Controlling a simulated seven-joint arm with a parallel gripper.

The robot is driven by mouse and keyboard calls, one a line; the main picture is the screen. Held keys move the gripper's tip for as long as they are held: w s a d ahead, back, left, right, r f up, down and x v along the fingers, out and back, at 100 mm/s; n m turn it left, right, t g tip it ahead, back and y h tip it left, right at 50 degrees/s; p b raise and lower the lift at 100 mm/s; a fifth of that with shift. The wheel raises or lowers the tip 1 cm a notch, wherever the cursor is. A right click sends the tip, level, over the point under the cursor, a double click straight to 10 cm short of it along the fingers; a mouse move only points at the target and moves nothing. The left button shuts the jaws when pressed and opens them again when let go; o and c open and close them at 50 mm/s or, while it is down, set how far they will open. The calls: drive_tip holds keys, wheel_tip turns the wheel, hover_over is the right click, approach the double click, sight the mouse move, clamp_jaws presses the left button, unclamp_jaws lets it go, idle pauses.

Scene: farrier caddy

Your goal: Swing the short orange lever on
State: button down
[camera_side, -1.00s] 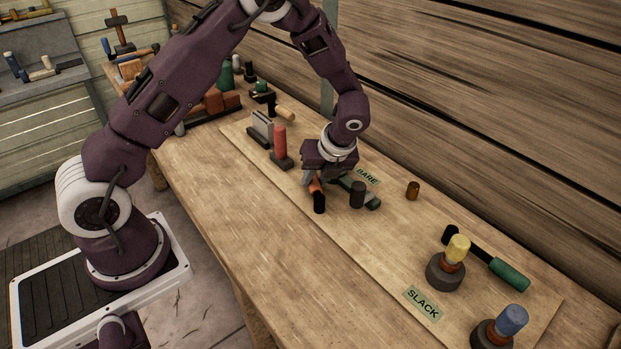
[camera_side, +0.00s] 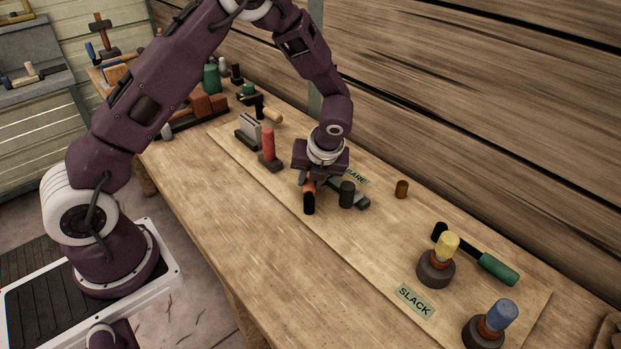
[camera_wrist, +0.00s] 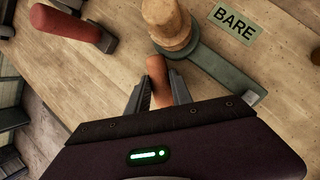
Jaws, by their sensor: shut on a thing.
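The short orange lever (camera_side: 309,187) sits on the pale board near its middle, with a dark end pointing toward the board's front edge. My gripper (camera_wrist: 158,95) is down at the lever, with one finger on each side of it. In the wrist view the rounded orange end (camera_wrist: 157,68) sticks out between the fingers. The rest of the lever is hidden by the fingers and the gripper body.
A short post (camera_side: 347,195) and a grey-green bar (camera_wrist: 228,72) lie close beside my gripper, near the BARE label (camera_wrist: 235,21). A red upright handle (camera_side: 267,144) stands to the left. Yellow-topped (camera_side: 447,243) and blue-topped (camera_side: 501,314) posts stand to the right.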

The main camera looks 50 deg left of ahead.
drive_tip(key=c, duration=1.1)
unclamp_jaws()
drive_tip(key=v, duration=0.7)
drive_tip(key=shift+d+r, duration=0.1)
